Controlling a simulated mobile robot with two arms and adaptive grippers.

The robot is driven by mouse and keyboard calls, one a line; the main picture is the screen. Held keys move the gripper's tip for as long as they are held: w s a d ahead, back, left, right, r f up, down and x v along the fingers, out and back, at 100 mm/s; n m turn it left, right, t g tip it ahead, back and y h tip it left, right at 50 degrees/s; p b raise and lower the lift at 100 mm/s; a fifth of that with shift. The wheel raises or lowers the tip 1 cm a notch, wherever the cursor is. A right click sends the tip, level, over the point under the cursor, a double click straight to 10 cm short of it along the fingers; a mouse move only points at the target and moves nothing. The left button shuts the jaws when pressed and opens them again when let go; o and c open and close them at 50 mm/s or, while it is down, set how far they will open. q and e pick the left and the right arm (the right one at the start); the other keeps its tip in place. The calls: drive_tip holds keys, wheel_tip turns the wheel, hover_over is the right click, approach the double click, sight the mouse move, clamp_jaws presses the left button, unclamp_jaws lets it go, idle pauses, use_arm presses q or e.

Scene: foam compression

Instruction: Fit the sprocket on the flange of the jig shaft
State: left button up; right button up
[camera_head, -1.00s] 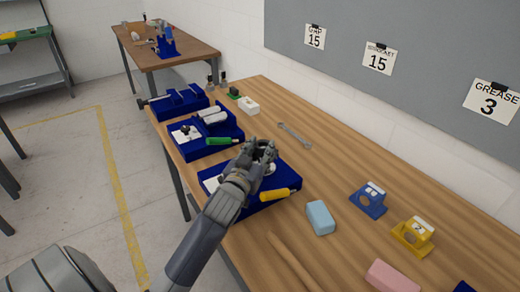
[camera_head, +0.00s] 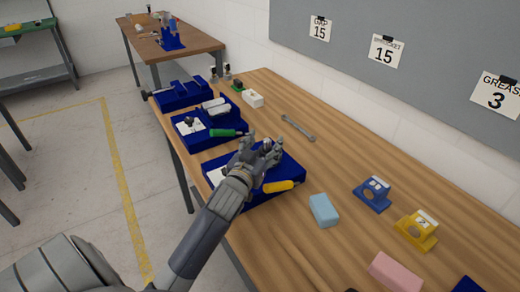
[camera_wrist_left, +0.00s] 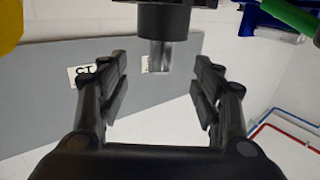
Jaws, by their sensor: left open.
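My left gripper (camera_head: 262,147) is open, with its fingers spread over the nearest blue jig (camera_head: 286,186) on the bench. A dark round part with a metal shaft end (camera_wrist_left: 160,55) shows in the left wrist view, beyond and between the open fingers (camera_wrist_left: 160,80); the fingers stand apart from it. In the head view a dark rounded piece (camera_head: 267,145) shows between the fingers. I cannot tell whether this is the sprocket, the flange or both. The hand hides much of the jig. My right gripper is not in view.
A green-handled tool (camera_head: 224,133) lies on the blue fixture behind. A light blue block (camera_head: 323,210), blue holder (camera_head: 373,195), yellow holder (camera_head: 417,229) and pink block (camera_head: 395,271) stand to the right. A wrench (camera_head: 297,127) lies behind.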

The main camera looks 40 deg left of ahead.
use_arm(q)
drive_tip(key=shift+s+d+f, duration=0.15)
drive_tip(key=shift+s+f, duration=0.25)
drive_tip(key=shift+s, duration=0.1)
drive_tip(key=v, duration=1.1)
drive_tip(key=shift+r, duration=0.25)
drive_tip(key=shift+w, duration=0.1)
